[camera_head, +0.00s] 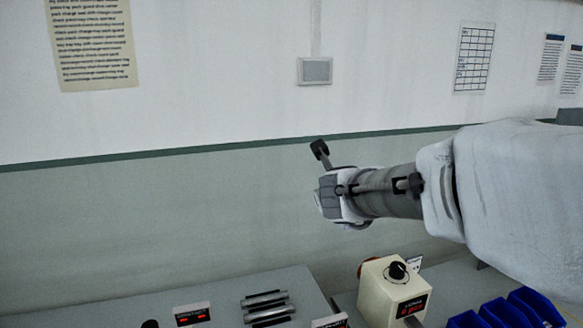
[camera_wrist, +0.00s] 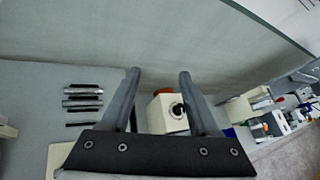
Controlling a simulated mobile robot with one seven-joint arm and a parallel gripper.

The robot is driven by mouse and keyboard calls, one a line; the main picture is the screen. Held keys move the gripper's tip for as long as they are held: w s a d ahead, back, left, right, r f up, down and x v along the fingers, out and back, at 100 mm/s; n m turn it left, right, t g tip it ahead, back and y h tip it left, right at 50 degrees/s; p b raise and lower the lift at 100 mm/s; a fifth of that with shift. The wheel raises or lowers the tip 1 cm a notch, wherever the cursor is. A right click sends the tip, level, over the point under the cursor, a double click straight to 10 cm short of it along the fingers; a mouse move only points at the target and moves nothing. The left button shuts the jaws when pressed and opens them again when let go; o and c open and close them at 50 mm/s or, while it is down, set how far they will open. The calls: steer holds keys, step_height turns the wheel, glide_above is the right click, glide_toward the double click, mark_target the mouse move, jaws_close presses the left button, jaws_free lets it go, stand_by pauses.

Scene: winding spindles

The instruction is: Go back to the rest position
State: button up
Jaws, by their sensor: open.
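My gripper (camera_head: 322,167) is raised in front of the wall, above and behind the bench things in the head view. In the wrist view its two fingers (camera_wrist: 160,80) stand wide apart with nothing between them but the background. A cream box with a black knob (camera_head: 392,290) stands on the bench below my gripper; it also shows between the fingers in the wrist view (camera_wrist: 167,112). Several dark and silver spindles (camera_head: 267,307) lie side by side on the grey bench top (camera_head: 225,293), apart from my gripper.
A small display with red marks (camera_head: 192,314) sits left of the spindles. Blue bins (camera_head: 507,311) stand at the lower right. The wall (camera_head: 200,220) carries posted sheets (camera_head: 92,45) and a small grey box (camera_head: 315,71). The air around my gripper looks clear.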

steer(key=s+a+r+n+g+y, duration=0.1)
steer(key=s+a+n+y, duration=0.15)
steer(key=s+n, duration=0.55)
steer(key=s+a+n+g+y, duration=0.1)
steer(key=s+a+n+y, duration=0.3)
steer(key=n, duration=0.7)
steer(key=s+d+f+n+g+h, duration=0.2)
steer(key=s+d+f+n, duration=0.2)
steer(key=s+n, duration=0.3)
steer(key=s+d+f+n+g+h, duration=0.3)
steer(key=s+d+f+n, duration=0.2)
steer(key=s, duration=0.6)
steer(key=shift+d+n, duration=0.9)
steer(key=shift+d, duration=0.3)
steer(key=shift+s+f, duration=0.1)
